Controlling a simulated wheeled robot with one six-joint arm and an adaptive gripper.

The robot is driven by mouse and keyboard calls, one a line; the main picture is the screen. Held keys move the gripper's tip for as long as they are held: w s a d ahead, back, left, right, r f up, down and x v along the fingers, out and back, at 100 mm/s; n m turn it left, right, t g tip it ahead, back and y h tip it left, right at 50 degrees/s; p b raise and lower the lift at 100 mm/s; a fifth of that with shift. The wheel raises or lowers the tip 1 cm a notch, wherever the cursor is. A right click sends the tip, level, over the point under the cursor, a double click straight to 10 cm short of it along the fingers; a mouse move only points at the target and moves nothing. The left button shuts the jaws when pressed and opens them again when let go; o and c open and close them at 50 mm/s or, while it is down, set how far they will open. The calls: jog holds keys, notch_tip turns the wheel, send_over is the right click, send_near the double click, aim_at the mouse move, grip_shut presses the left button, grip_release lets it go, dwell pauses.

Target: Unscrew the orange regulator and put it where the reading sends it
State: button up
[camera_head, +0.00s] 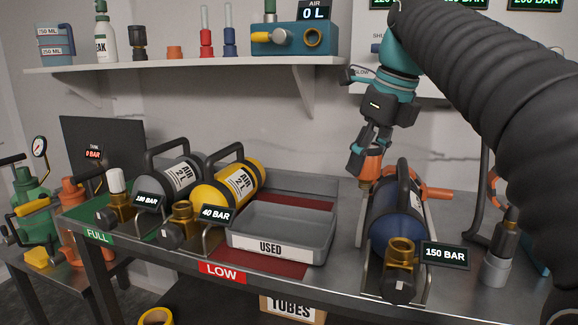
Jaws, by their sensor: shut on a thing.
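My gripper (369,148) is shut on an orange piece, which looks like the orange regulator (371,166). It holds it above the far left end of a blue cylinder (385,222). The brass valve (400,250) at the cylinder's near end is apart from the gripper, and no orange part shows on it. A display beside this valve (445,255) reads 150 BAR. An open grey tray (275,247) marked USED looks empty. Another orange part (435,193) shows behind the blue cylinder; I cannot tell whether it joins the held piece.
A grey cylinder (172,180) reading 180 BAR lies by the green FULL strip (98,237). A yellow cylinder (213,194) reading 40 BAR lies near the red LOW label (221,272). A shelf (200,64) with small items and a device reading 0 L hangs above.

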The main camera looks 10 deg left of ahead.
jog(key=w+a+f+n+g, duration=0.1)
jog(key=a+f+n, duration=0.2)
jog(key=a, duration=0.5)
jog(key=a+f+n+g, duration=0.1)
jog(key=a+f+n, duration=0.15)
jog(key=a, duration=0.45)
jog(key=shift+n+y, duration=0.25)
jog(key=shift+y, duration=0.05)
notch_tip(320, 180, down, 7)
jog(key=b, duration=0.4)
jog(key=shift+a+r+b, duration=0.15)
jog(key=shift+r+b, duration=0.05)
jog(key=shift+b, duration=0.15)
jog(key=shift+f, duration=0.4)
jog(key=o, duration=1.5)
jog(key=shift+v, duration=3.8)
jog(key=shift+s, duration=0.2)
